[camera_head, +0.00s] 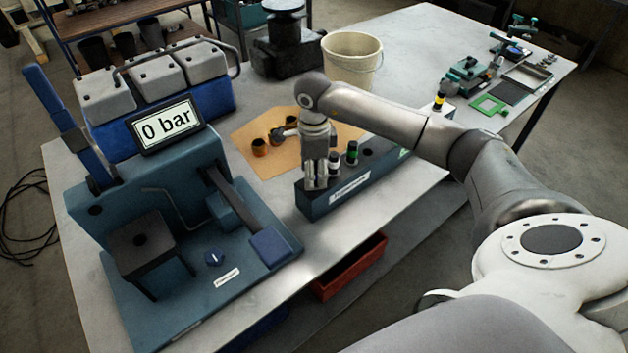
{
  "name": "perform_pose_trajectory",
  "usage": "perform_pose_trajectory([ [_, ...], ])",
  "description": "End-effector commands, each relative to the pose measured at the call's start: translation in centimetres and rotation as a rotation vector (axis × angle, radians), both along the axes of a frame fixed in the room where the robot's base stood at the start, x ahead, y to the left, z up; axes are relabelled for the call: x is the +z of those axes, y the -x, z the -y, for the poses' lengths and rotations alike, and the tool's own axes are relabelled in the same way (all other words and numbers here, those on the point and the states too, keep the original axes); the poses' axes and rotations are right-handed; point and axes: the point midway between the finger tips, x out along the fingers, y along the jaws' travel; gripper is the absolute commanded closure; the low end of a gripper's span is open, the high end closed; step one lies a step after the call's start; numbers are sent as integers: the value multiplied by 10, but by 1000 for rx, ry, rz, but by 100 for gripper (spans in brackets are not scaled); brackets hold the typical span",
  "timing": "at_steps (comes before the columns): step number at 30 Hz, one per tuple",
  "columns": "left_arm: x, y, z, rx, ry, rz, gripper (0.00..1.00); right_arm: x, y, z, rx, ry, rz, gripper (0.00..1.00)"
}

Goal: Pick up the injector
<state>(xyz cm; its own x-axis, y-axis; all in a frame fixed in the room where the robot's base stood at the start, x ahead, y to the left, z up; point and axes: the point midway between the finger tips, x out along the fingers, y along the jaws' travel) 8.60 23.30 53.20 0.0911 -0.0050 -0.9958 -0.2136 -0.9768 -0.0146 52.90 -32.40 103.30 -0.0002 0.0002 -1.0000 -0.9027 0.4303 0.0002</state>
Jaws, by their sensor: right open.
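A dark teal rack (352,190) with a white label stands on the table. An injector with a white band (333,164) and an injector with a green band (352,153) stand upright in it. My right gripper (317,184) is open and points down at the rack's left end, just left of the white-banded injector. I cannot tell whether anything is between its fingers. A black-and-yellow injector-like part (439,102) stands upright farther right, behind my right arm. My left gripper is not in view.
A teal test stand (150,185) with a "0 bar" display (167,126) fills the table's left. A tan mat (245,136) with small orange-brown cups (259,147) lies behind the rack. A cream bucket (351,65) stands behind. A red bin (350,268) sits below the table edge.

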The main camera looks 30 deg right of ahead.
Motion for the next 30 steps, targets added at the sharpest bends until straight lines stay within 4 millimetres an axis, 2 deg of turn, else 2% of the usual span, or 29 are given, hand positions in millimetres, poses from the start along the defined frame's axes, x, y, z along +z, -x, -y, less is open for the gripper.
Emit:
perform_pose_trajectory([
  [4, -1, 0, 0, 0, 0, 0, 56, 0, 0, 0, 0, 0, 0, 54],
  [5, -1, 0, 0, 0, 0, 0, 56, 0, 0, 0, 0, 0, 0, 56],
  [15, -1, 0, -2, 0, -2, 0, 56, 0, 0, 0, 0, 0, 0, 100],
  [30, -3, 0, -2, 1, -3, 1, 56, 5, -1, 0, -1, -1, 4, 100],
])
